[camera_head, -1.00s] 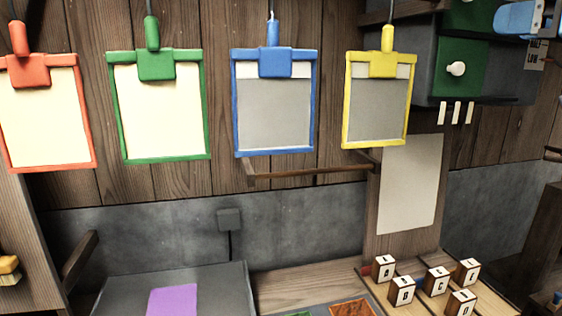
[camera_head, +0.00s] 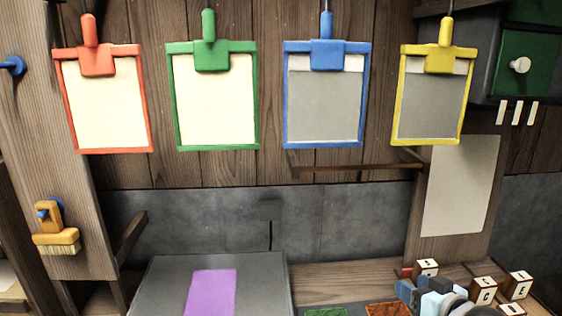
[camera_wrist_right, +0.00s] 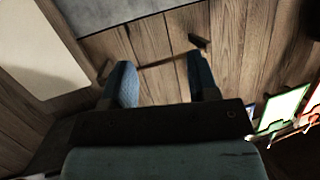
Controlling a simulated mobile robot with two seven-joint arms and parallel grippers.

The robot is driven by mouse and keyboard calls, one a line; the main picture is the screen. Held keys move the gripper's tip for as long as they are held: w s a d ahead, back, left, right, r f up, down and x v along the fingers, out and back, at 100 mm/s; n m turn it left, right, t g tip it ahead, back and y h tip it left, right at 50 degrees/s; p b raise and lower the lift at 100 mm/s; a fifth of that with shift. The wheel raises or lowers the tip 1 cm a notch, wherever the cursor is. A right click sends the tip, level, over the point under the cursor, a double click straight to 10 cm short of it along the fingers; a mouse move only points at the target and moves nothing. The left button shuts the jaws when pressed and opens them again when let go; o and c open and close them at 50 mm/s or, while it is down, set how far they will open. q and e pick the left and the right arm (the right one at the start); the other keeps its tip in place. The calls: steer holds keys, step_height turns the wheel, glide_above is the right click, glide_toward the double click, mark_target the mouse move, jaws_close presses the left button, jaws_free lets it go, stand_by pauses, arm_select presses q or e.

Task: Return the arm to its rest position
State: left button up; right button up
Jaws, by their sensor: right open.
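My right gripper (camera_head: 428,290) is at the lower right of the head view, in front of the lettered blocks and partly hiding them. In the right wrist view its two blue fingers (camera_wrist_right: 162,82) are spread apart with nothing between them. Its arm runs out of the bottom of the head view. My left gripper is not in view.
Red (camera_head: 146,110), green (camera_head: 254,110), blue (camera_head: 367,110) and yellow (camera_head: 464,112) frames hang along the plank wall. Lettered blocks (camera_head: 517,285) stand at the lower right. A grey board (camera_head: 155,285) bears a purple sheet (camera_head: 211,291). A brush (camera_head: 56,238) hangs left.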

steer(key=s+a+f+g, duration=0.1)
steer(key=s+a+f, duration=0.3)
steer(key=s+f, duration=0.9)
steer(key=s+a+f+g+h, duration=0.1)
steer(key=s+a+f, duration=0.4)
steer(key=s+f, duration=0.8)
step_height(320, 180, down, 3)
steer(key=shift+s+r+g+h, duration=0.2)
steer(key=shift+s+g+h, duration=0.1)
steer(key=shift+g, duration=0.1)
